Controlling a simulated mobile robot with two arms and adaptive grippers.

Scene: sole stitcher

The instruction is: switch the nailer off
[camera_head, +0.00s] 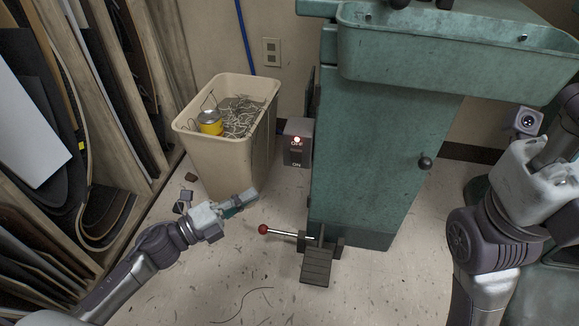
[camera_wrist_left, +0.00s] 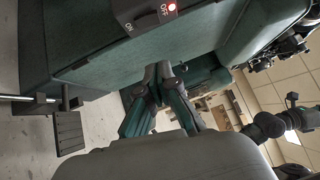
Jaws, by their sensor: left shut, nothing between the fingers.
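The nailer is a green machine cabinet (camera_head: 375,150). A small grey switch box (camera_head: 298,152) is on its left side, with "OFF" at the top, "ON" at the bottom and a bright red-white spot by "OFF". In the left wrist view the switch box (camera_wrist_left: 140,14) is at the top edge, partly cut off, with a lit red spot beside "OFF". My left gripper (camera_head: 250,198) is shut and empty, below and left of the box and apart from it. Its closed fingertips also show in the left wrist view (camera_wrist_left: 158,72). My right arm is at the right; its fingers are not seen.
A beige bin (camera_head: 225,150) with wire scraps and a yellow can stands left of the switch box. A red-knobbed lever (camera_head: 263,229) and a foot pedal (camera_head: 317,266) are low in front of the cabinet. Wooden racks (camera_head: 110,110) line the left. Floor between is mostly clear.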

